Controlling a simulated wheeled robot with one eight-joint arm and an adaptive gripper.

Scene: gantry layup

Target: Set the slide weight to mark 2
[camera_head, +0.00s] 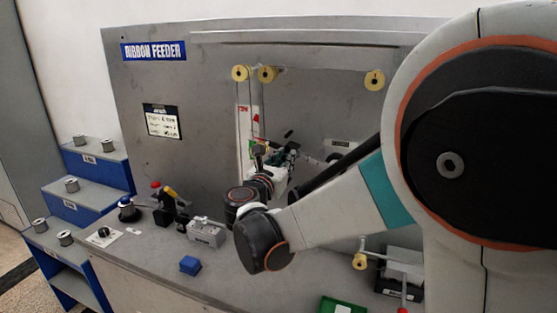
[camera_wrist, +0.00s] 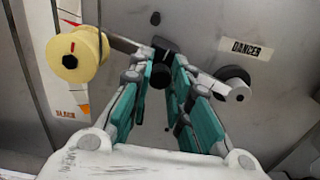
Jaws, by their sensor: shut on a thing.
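The slide weight appears to be the small black block with a round knob (camera_wrist: 160,74) in the wrist view, sitting on a pale lever arm (camera_wrist: 208,82). My gripper (camera_wrist: 166,66) has its teal fingers on either side of the black knob and is shut on it. The lever arm slopes down to the right from near a yellow roller (camera_wrist: 78,54) to a round pivot or end piece. No numbered marks can be read, and the fingers hide part of the lever. In the head view my gripper (camera_head: 284,160) is at the panel recess, small and partly covered by my arm.
A grey ribbon feeder panel (camera_head: 215,105) stands behind, with yellow rollers (camera_head: 267,74) above the recess. The bench carries a blue block (camera_head: 190,265), a grey clamp-like device (camera_head: 206,232) and a green tray (camera_head: 340,306). Blue stepped shelves (camera_head: 95,165) with spools stand at left.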

